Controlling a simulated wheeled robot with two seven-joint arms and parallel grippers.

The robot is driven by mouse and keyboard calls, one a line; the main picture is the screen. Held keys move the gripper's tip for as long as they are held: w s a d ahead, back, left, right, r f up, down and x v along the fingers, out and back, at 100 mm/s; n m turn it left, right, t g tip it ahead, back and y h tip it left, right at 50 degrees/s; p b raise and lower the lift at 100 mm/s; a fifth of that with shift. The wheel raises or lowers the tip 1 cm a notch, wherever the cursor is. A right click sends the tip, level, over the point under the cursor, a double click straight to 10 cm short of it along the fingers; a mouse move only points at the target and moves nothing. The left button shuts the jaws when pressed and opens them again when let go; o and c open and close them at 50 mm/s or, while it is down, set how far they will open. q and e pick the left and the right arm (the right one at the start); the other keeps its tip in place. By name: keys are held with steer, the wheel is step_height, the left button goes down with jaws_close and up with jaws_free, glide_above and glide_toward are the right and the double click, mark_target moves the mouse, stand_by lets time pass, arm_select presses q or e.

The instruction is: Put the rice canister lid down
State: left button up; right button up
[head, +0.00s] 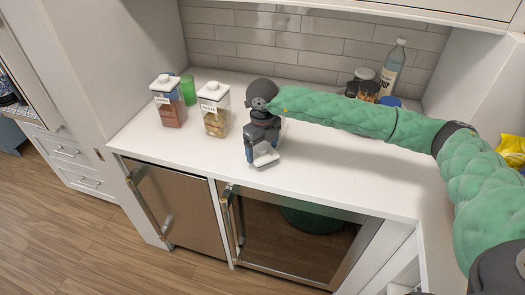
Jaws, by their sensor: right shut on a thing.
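My right gripper (262,150) points down over the white counter (330,175), near its front edge. It is shut on a white lid (266,156), which shows below the fingers. Whether the lid touches the counter is hard to tell. To the left stand two clear canisters with white lids on: one labelled pasta (213,122), and one (172,115) with reddish-brown contents and a label too small to read. I cannot make out an open rice canister. My left gripper is not in view.
A green cup (188,90) stands behind the canisters. A clear bottle (393,68) and dark jars (366,88) stand at the back right, partly behind my right arm. The counter right of the gripper is clear. A glass-fronted appliance (290,240) sits below.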

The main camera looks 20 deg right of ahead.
steer(key=shift+f+p, duration=0.4)
steer(key=shift+f, duration=0.75)
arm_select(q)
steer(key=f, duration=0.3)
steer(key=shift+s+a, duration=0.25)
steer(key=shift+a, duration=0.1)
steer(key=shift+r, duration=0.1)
arm_select(e)
steer(key=shift+f, duration=0.1)
steer(key=o, duration=0.7)
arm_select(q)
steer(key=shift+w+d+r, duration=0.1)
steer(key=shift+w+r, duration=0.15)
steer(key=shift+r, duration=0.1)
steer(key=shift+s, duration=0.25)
